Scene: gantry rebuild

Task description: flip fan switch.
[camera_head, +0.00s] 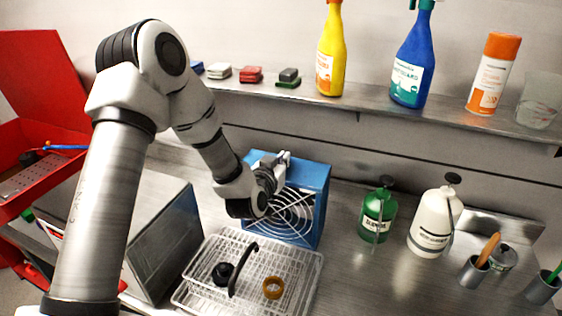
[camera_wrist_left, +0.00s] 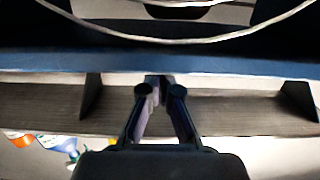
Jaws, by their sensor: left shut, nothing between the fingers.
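The fan is a blue box (camera_head: 316,182) with a round white wire guard, standing on the metal bench behind a wire basket. My left gripper (camera_head: 284,160) is at the upper front of the fan and covers part of it. In the left wrist view the gripper (camera_wrist_left: 160,92) has its fingers together and empty, in front of the fan's blue edge (camera_wrist_left: 60,62). The guard wires cross the top of that view. The fan switch cannot be made out clearly; the fingers hide the area at the edge. Contact cannot be told. My right gripper is out of view.
A wire basket (camera_head: 203,284) with a black part and an orange ring sits before the fan. A green bottle (camera_head: 376,214) and white bottle (camera_head: 433,222) stand to the right. A shelf (camera_head: 420,112) with spray bottles runs behind. A red toolbox (camera_head: 40,85) is at left.

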